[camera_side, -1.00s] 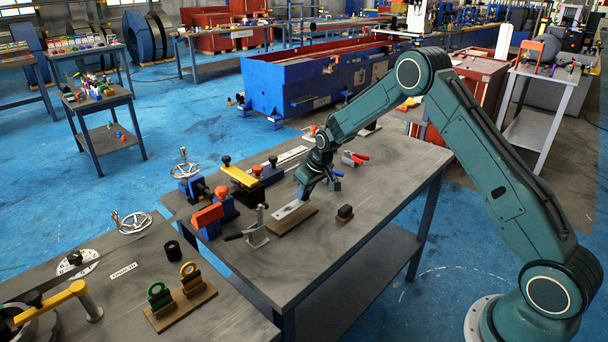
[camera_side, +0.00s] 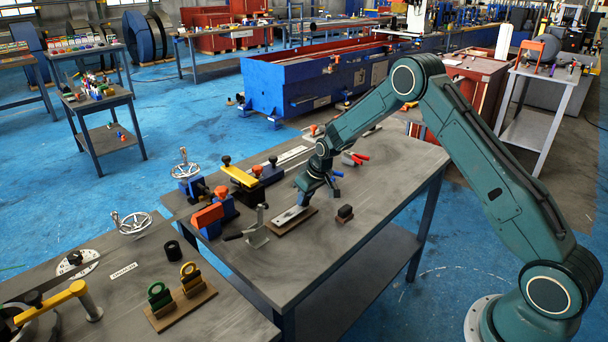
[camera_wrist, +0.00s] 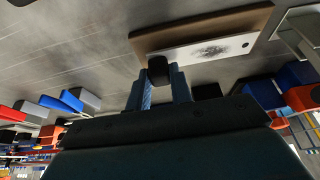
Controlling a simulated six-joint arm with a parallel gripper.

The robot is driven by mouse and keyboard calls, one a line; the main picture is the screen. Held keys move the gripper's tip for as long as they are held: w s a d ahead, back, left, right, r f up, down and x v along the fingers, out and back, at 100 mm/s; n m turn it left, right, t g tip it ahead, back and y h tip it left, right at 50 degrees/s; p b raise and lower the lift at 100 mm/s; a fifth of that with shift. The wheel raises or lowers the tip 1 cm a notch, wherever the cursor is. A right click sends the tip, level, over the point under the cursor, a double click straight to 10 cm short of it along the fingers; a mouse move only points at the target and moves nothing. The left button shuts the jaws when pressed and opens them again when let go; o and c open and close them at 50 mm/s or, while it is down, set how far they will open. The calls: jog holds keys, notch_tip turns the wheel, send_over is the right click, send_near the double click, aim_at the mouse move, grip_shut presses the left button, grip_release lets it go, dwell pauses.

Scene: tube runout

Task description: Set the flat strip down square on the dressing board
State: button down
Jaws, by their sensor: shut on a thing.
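The flat strip (camera_wrist: 185,54) is a pale plate with a dark smudge and a small hole near one end. A dark block (camera_wrist: 158,70) shows at its other end, between my fingers. My gripper (camera_wrist: 160,84) is shut there, holding the strip; in the side view it (camera_side: 304,196) points down. The brown dressing board (camera_wrist: 180,28) lies beneath, its long edges running roughly parallel to the strip's. In the side view the strip (camera_side: 287,216) appears over the board (camera_side: 300,222). I cannot tell whether it touches the board. My gripper hides the strip's far end.
A grey clamp with a lever (camera_side: 256,234) stands close to the board's left end. A small dark block (camera_side: 345,212) lies to the right. Red-handled pliers (camera_side: 354,158) lie behind. Blue and orange fixtures (camera_side: 214,212) crowd the left; the bench's front right is clear.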

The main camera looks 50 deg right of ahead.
jog(key=shift+f, duration=0.4)
jog(key=c, duration=1.2)
grip_release()
jog(key=shift+o, duration=0.2)
jog(key=shift+r, duration=0.1)
jog(key=v, duration=1.3)
jog(key=shift+r, duration=0.3)
jog(key=shift+s+r, duration=0.15)
